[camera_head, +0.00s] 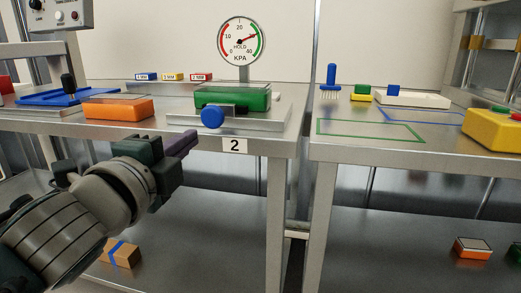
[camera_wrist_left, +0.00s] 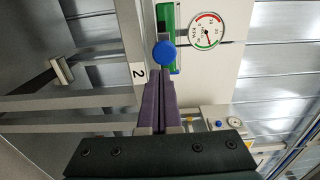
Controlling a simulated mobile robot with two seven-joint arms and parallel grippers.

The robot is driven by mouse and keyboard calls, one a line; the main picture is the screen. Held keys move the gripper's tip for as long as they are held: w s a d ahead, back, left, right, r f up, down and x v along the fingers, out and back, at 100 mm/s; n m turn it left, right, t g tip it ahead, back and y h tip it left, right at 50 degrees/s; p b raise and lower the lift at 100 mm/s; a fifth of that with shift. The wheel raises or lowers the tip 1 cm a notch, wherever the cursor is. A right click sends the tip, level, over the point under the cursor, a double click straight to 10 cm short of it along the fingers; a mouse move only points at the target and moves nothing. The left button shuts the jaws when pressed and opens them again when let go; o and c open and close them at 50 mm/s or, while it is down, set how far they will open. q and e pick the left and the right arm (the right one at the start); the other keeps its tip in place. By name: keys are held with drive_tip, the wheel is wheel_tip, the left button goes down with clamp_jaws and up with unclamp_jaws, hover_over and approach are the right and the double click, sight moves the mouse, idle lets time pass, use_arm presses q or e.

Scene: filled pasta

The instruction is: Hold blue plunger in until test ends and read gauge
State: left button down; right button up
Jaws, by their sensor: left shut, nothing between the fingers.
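The blue plunger (camera_head: 212,117) is a round knob on the front of the green test block (camera_head: 232,97). It also shows in the left wrist view (camera_wrist_left: 165,53). The gauge (camera_head: 242,42) stands behind the block, marked HOLD and KPA. Its needle points right and slightly up, near the 30 mark by the green band. My left gripper (camera_head: 192,138) is shut and empty, just below and left of the plunger in the head view. In the left wrist view its purple fingertips (camera_wrist_left: 160,73) point at the plunger. A small gap seems to remain. I cannot tell how far the plunger is in.
An orange block (camera_head: 118,107) lies left of the fixture, near a blue tray (camera_head: 60,96). A number 2 label (camera_head: 234,145) is on the bench edge. The right bench holds a blue brush (camera_head: 331,78) and a yellow box (camera_head: 492,130).

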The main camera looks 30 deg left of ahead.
use_arm(q)
drive_tip(key=v, duration=0.5)
drive_tip(key=shift+s+r, duration=0.15)
drive_tip(key=shift+s, duration=0.1)
use_arm(e)
drive_tip(key=shift+w+a+r, duration=0.25)
drive_tip(key=shift+w, duration=0.3)
use_arm(q)
drive_tip(key=s+r+n+g+p, duration=0.55)
drive_tip(key=r+n+p, duration=0.35)
drive_tip(key=p, duration=0.7)
drive_tip(key=s+d+r+n+g+h+p, duration=0.4)
drive_tip(key=s+d+r+g+p, duration=0.4)
drive_tip(key=s+p, duration=0.5)
wheel_tip(320, 180, up, 36)
drive_tip(key=p, duration=3.7)
drive_tip(key=shift+s+d, duration=0.2)
drive_tip(key=shift+d, duration=0.3)
use_arm(e)
wheel_tip(320, 180, up, 66)
drive_tip(key=shift+r, duration=0.2)
